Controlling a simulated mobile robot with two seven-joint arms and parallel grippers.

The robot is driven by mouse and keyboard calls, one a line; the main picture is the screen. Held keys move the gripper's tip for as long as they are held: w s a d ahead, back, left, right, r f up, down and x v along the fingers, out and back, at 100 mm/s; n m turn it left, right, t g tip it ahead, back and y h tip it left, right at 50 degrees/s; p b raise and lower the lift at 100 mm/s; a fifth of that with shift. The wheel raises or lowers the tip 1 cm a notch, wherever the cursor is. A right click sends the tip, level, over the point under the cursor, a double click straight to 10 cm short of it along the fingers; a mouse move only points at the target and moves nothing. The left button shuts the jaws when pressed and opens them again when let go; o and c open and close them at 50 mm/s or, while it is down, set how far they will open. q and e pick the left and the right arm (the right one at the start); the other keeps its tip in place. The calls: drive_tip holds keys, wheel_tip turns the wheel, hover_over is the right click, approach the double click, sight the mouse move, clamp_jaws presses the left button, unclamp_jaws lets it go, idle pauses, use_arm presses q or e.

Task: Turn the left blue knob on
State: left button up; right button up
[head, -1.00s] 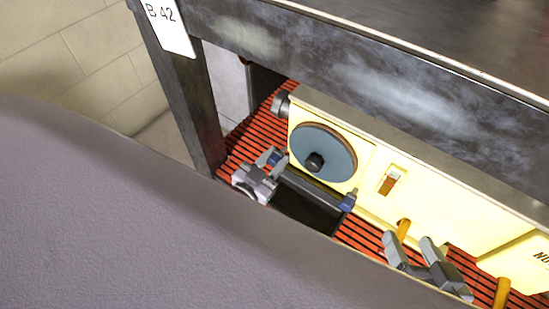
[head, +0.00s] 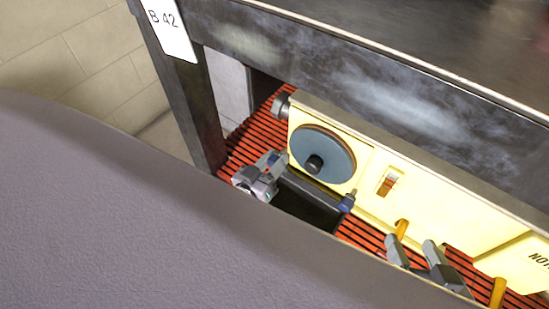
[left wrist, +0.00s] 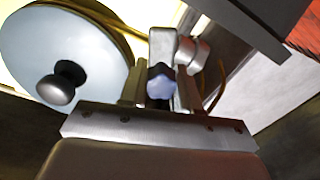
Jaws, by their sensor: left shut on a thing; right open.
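The left blue knob (left wrist: 160,86) sits between the fingers of my left gripper (left wrist: 160,100) in the left wrist view. In the head view, my left gripper (head: 274,162) is shut on this knob at the left end of a dark box (head: 308,198), and the fingers mostly hide it. The right blue knob (head: 347,202) is in plain view at the box's other end, apart from both grippers. My right gripper (head: 417,255) is open and empty, further right in front of the cream machine. The left knob's exact angle cannot be told.
The cream machine (head: 440,205) carries a blue-grey disc (head: 335,150) with a dark handle and an orange switch (head: 390,182). It stands on a red slatted surface (head: 245,145). A dark metal frame (head: 330,75) passes close above. Yellow pegs (head: 498,292) stand near my right gripper.

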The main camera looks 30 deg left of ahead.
use_arm(q)
drive_tip(key=n, duration=0.5)
drive_tip(key=shift+f+n, duration=0.15)
drive_tip(key=shift+n, duration=0.15)
drive_tip(key=n, duration=0.2)
drive_tip(key=shift+n, duration=0.3)
drive_tip(key=n+b, duration=0.1)
drive_tip(key=n, duration=0.1)
drive_tip(key=shift+n, duration=0.3)
drive_tip(key=n+b, duration=0.1)
drive_tip(key=n, duration=0.3)
drive_tip(key=shift+f, duration=0.1)
drive_tip(key=n+b, duration=0.1)
drive_tip(key=n, duration=0.1)
drive_tip(key=shift+n+h, duration=0.3)
drive_tip(key=shift+n, duration=0.4)
use_arm(e)
drive_tip(key=a, duration=0.1)
drive_tip(key=y, duration=0.1)
drive_tip(key=a, duration=0.1)
drive_tip(key=shift+w+a+f+m+y, duration=0.25)
drive_tip(key=shift+w+a+m+y, duration=0.05)
drive_tip(key=shift+a+y, duration=0.1)
use_arm(q)
drive_tip(key=shift+b, duration=0.3)
